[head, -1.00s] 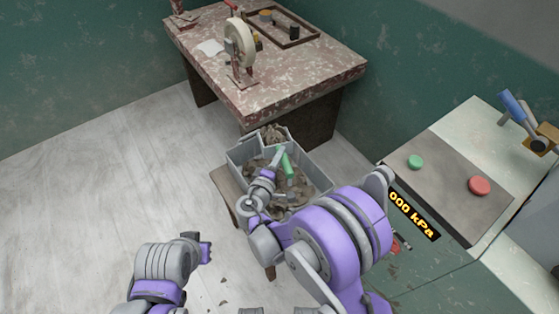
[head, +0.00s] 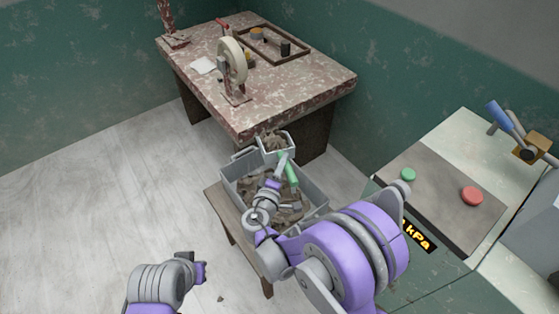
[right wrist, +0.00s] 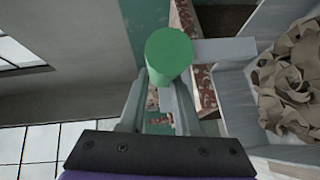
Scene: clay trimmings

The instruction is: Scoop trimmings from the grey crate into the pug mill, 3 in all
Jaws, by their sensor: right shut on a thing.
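My right gripper (head: 279,178) is shut on the green handle (head: 290,172) of a grey scoop (head: 291,150). The scoop is at the far end of the grey crate (head: 312,186) and has brown trimmings (head: 273,139) in it. The crate holds more trimmings and stands on a small wooden stool (head: 232,226). The right wrist view shows the end of the green handle (right wrist: 168,55) between my fingers, with trimmings (right wrist: 292,80) against grey walls at the right. The pug mill (head: 435,190) is at the right. My left gripper (head: 201,273) is low at the left, its fingers unclear.
The pug mill's top has a green button (head: 408,174), a red button (head: 472,196) and a blue-handled lever (head: 498,115). A partly hidden kPa display (head: 418,236) is on its edge. A stone-topped table (head: 300,88) with a wheel (head: 232,62) stands behind the crate. The floor at left is clear.

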